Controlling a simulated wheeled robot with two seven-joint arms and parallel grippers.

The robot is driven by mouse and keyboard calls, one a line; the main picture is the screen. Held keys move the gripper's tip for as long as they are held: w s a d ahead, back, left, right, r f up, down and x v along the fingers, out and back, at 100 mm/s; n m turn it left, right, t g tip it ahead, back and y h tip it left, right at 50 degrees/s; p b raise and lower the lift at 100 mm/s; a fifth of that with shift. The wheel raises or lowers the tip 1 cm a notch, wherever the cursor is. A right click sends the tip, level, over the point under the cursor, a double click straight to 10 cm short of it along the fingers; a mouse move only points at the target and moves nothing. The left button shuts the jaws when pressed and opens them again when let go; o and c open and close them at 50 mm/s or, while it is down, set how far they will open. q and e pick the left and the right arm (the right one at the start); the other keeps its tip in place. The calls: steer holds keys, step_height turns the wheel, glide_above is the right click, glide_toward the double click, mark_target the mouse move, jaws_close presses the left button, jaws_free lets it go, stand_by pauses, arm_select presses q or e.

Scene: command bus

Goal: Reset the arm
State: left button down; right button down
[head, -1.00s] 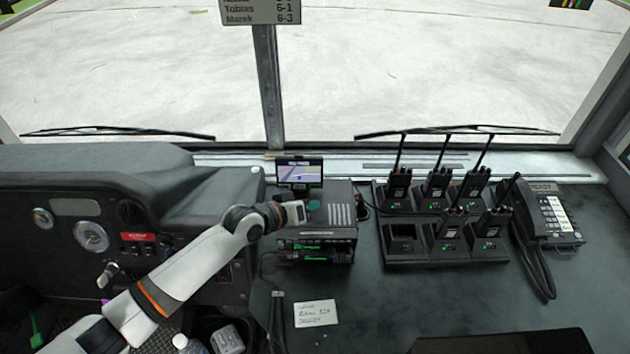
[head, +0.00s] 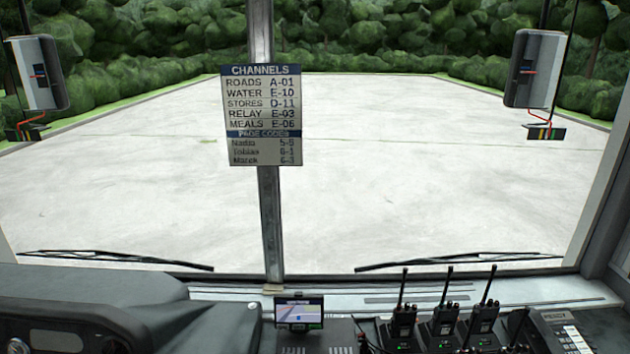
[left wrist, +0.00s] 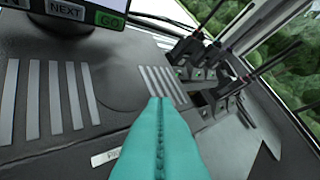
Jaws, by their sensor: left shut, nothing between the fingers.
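My left gripper (left wrist: 160,108) shows in the left wrist view as two teal fingers pressed together, with nothing between them. It is over the black ribbed top of the console box (left wrist: 110,75), below the small screen (left wrist: 85,12) with its NEXT and GO buttons. I cannot tell whether the fingertips touch the box. In the head view the left arm is out of the frame, and the screen (head: 299,311) stands at the bottom middle. My right gripper is in neither view.
Several radios (head: 403,322) stand in chargers right of the screen; they also show in the left wrist view (left wrist: 198,48). A desk phone (head: 565,336) is at the lower right. A channels sign (head: 265,115) hangs on the windshield post (head: 270,220).

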arm_select(q)
steer(key=s+a+f+m+g+y, duration=0.1)
steer(key=s+a+f+y, duration=0.1)
steer(key=s, duration=0.8)
steer(key=s+a+n+g+y, duration=0.1)
steer(key=s+a+g+y, duration=0.4)
steer(key=s+a, duration=1.35)
step_height(320, 180, down, 29)
steer(key=s+y+b, duration=0.2)
steer(key=s+a+f+b, duration=0.2)
steer(key=s+f, duration=1.4)
steer(key=f, duration=0.1)
steer(key=shift+s+a+g, duration=0.2)
steer(key=shift+a+g, duration=0.05)
steer(key=shift+g, duration=0.15)
